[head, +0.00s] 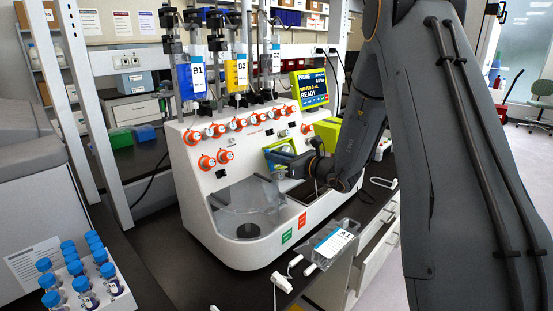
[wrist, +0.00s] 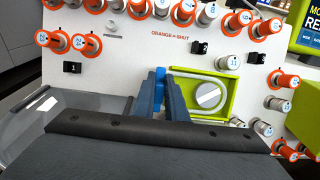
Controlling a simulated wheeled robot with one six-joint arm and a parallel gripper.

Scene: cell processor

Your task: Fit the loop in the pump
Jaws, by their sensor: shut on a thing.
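The pump (wrist: 208,96) is a white round rotor with a bar across it, set in a lime-green frame on the white machine's sloped front. In the head view the pump (head: 271,154) is partly hidden behind my gripper (head: 283,165). In the wrist view my gripper (wrist: 160,78) is at the left end of the green frame, its dark fingers shut on a small blue piece (wrist: 160,75). I cannot tell whether this piece belongs to the loop. I cannot tell whether the piece touches the pump.
Orange and white knobs (head: 207,162) surround the pump closely. A clear tray (head: 245,200) is at the machine's lower left. A bag labelled A1 (head: 333,243) and white clamps (head: 282,282) lie at the bench's front edge. Blue-capped vials (head: 80,268) stand at lower left.

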